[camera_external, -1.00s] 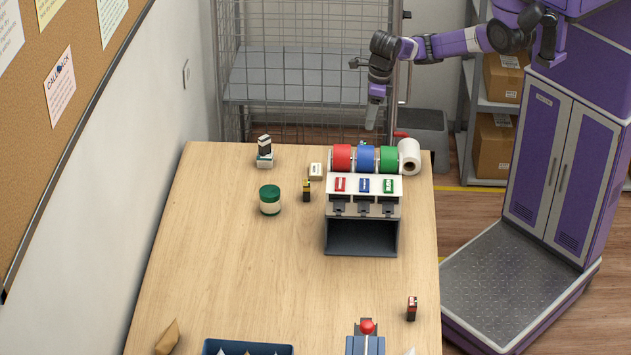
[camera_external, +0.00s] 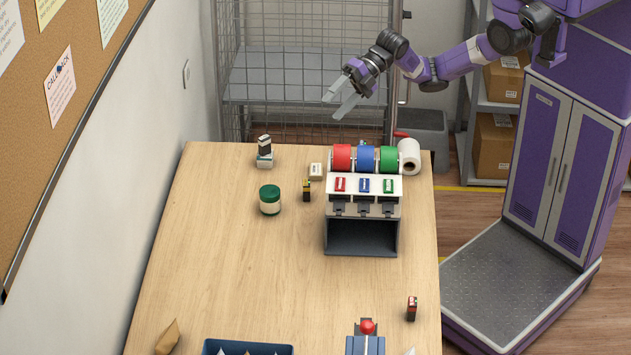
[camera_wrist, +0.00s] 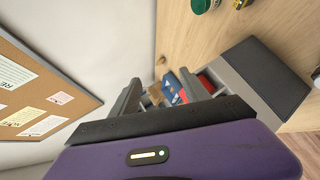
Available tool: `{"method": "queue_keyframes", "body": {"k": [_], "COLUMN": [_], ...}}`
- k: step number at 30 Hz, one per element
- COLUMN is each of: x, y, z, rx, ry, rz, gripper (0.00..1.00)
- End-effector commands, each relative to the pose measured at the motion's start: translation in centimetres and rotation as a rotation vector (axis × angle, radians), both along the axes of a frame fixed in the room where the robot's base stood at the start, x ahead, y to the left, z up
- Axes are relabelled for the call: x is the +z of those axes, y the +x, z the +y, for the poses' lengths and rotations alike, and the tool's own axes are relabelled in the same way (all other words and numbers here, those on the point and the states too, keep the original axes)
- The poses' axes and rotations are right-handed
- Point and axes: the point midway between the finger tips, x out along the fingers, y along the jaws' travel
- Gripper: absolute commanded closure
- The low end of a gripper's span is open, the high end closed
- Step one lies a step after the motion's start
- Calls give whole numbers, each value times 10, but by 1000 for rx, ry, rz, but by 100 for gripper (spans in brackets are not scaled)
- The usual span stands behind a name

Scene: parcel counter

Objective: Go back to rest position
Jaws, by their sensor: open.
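My gripper (camera_external: 344,101) is open and empty. In the external view it is in the air above the far end of the wooden counter, beyond the tape dispenser, with its fingers pointing down and left. In the wrist view its two grey fingers (camera_wrist: 165,98) stand apart, with the counter's far items seen between and past them. No object is held.
A wire cage (camera_external: 300,60) stands behind. The counter's left middle is clear.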

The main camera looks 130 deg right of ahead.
Motion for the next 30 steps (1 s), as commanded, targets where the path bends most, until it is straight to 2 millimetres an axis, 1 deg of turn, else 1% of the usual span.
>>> {"method": "queue_keyframes", "body": {"k": [1,3,6,9,13,17,20,23,26,30], "x": [18,45,76,97,107,99,84,63,38,0], "y": [12,23,29,26,15,-2,-18,-37,-57,-89], "z": [14,26,38,45,51,54,58,65,75,93], "rx": [-22,-56,-95,-130,-172,-221,-263,-309,-357,-421], "ry": [104,252,461,661,898,1104,1238,1351,1441,1528], "rz": [-105,-247,-426,-572,-722,-834,-897,-940,-963,-967], "gripper": [46,46,46,46,46,46,46,46,46,46]}}
